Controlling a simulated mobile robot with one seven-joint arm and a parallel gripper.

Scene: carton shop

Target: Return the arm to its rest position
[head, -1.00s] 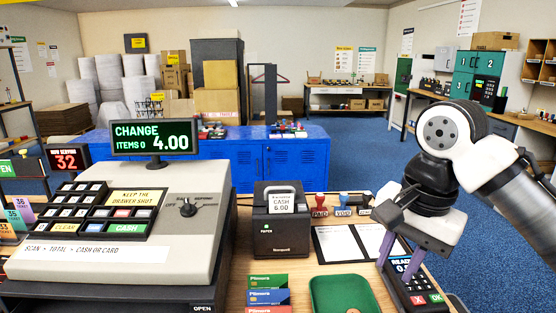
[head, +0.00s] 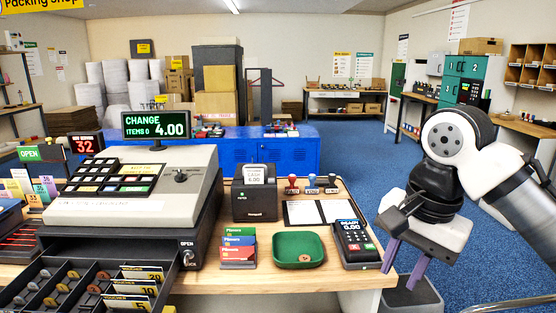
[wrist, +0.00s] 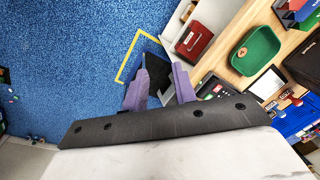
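My gripper (head: 404,274) hangs at the right in the head view, fingers pointing down, past the counter's right end and over the floor. Its two purple fingers are apart with nothing between them; the wrist view also shows the open gripper (wrist: 159,84) over blue carpet and the counter's edge. My arm is bent and comes in from the right. The card reader (head: 354,242) stands on the counter to the left of my gripper, apart from it in the head view.
The cash register (head: 135,185) has its drawer (head: 165,268) open at the front left, with coins and vouchers inside. A green tray (head: 290,238) with a coin, card packs (head: 238,250) and stamps (head: 312,185) are on the counter. The blue floor (head: 350,165) beyond is clear.

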